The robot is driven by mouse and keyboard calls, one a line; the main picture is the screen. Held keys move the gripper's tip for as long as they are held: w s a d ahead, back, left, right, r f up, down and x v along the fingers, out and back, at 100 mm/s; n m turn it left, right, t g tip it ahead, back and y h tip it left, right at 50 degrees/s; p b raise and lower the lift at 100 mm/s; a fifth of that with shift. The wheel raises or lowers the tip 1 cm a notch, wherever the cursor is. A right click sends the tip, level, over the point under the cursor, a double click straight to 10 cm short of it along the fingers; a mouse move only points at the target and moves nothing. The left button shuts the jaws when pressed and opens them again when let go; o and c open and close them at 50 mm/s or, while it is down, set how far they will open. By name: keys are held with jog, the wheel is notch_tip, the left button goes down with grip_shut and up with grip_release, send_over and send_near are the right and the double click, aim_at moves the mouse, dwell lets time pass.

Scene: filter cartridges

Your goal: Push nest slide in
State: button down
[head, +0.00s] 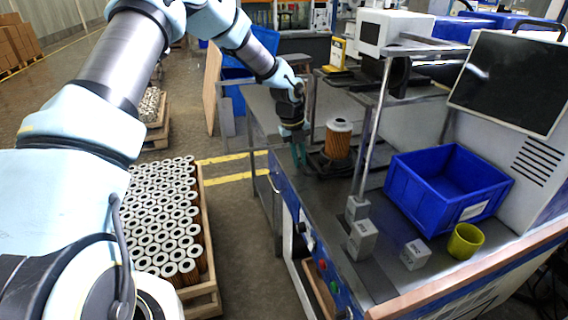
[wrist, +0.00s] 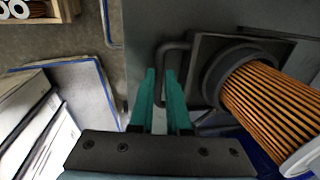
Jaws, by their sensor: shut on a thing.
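The nest slide (head: 326,167) is a dark plate on the bench top, and it also shows in the wrist view (wrist: 205,55). An orange pleated filter cartridge (head: 338,141) with a pale end cap stands upright in its round black nest; the wrist view shows the cartridge at the right (wrist: 268,105). A dark bar handle (wrist: 178,45) sticks out from the slide's left side. My gripper (wrist: 160,78), with green fingers, is shut on this handle, left of the cartridge. In the head view my gripper (head: 299,155) is low beside the slide.
A machine post (head: 370,125) stands right of the cartridge. A blue bin (head: 445,190), a yellow-green cup (head: 465,241) and small grey blocks (head: 362,240) sit on the bench's nearer part. A crate of many cartridges (head: 165,220) stands on the floor at the left.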

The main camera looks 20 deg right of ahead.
aim_at(311, 160)
jog(key=d, duration=0.3)
jog(key=shift+s+d, duration=0.15)
jog(key=shift+d, duration=0.15)
jog(key=c, duration=0.9)
grip_release()
jog(key=shift+r, duration=0.1)
jog(key=r+b, duration=0.1)
jog(key=r, duration=0.2)
jog(key=a+r+b, duration=0.1)
jog(key=r, duration=0.3)
jog(key=a+r+b, duration=0.1)
jog(key=r, duration=0.2)
jog(key=shift+r, duration=0.25)
